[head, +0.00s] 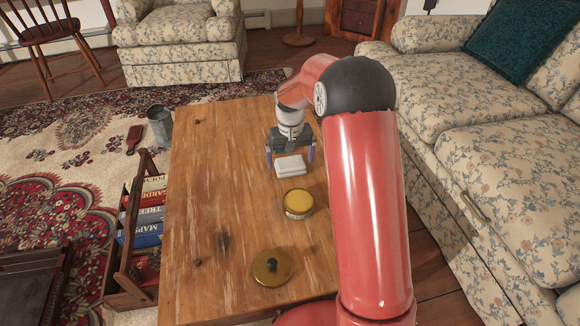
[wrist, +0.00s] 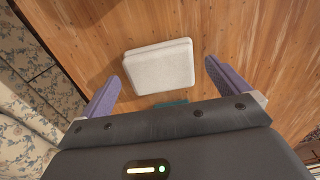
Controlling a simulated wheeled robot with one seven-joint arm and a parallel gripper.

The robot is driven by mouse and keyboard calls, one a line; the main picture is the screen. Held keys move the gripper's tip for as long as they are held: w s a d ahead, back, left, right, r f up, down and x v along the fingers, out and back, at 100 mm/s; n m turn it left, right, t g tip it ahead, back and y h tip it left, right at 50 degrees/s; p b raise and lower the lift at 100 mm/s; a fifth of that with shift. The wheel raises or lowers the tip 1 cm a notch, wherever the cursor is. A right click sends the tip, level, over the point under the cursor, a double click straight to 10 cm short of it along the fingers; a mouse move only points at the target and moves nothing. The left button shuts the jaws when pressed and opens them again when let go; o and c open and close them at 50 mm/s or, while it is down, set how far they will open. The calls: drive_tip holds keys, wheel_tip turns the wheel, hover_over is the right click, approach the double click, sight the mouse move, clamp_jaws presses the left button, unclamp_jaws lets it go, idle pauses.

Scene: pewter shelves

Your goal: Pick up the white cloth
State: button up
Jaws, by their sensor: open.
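The white cloth (head: 290,166) is a folded, flat block lying on the wooden table (head: 205,200). In the wrist view the cloth (wrist: 159,66) lies just beyond the fingertips, roughly centred between them and slightly rotated. My gripper (head: 291,153) is open and empty, directly behind the cloth in the head view. Its two purple fingers show in the wrist view, and the space between their tips (wrist: 166,80) is in line with the cloth. I cannot tell the exact height of the fingers above the table.
A yellow-topped round tin (head: 298,204) stands near the cloth. A brass lid (head: 272,267) with a dark knob lies nearer the front. A floral sofa (head: 490,140) is on the right. A wooden book rack (head: 135,230) and a metal bucket (head: 161,127) stand left of the table. The table's left side is clear.

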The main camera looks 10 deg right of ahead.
sight(290, 163)
drive_tip(key=shift+f, duration=0.95)
drive_tip(key=c, duration=0.9)
drive_tip(key=shift+r, duration=0.1)
wheel_tip(290, 163, up, 20)
drive_tip(key=p, duration=0.2)
drive_tip(key=shift+p, duration=0.3)
drive_tip(key=o, duration=0.4)
drive_tip(key=c, duration=0.3)
